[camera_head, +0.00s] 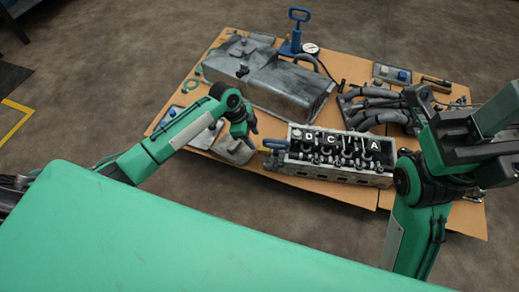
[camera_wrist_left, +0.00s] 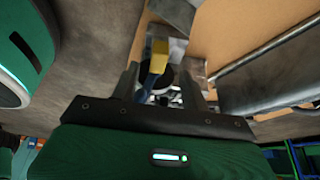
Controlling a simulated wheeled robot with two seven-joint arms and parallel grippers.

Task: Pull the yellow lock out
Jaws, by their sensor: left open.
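The yellow lock (camera_head: 264,150) is a small piece at the left end of the grey engine block (camera_head: 330,172), beside a blue handle (camera_head: 277,144). In the left wrist view the yellow lock (camera_wrist_left: 158,47) shows ahead of my left gripper (camera_wrist_left: 161,78), between the lines of its two open fingers. A blue part (camera_wrist_left: 148,76) sits just below it there. In the head view my left gripper (camera_head: 246,130) is left of and above the lock, apart from it. My right arm stands at the right; its fingertips are not clear.
Brown boards (camera_head: 310,190) carry the parts. A large grey metal housing (camera_head: 270,82) lies behind my left gripper, and grey curved pipes (camera_head: 372,108) lie behind the block. A blue-handled tool (camera_head: 297,30) and a gauge (camera_head: 311,48) stand at the back.

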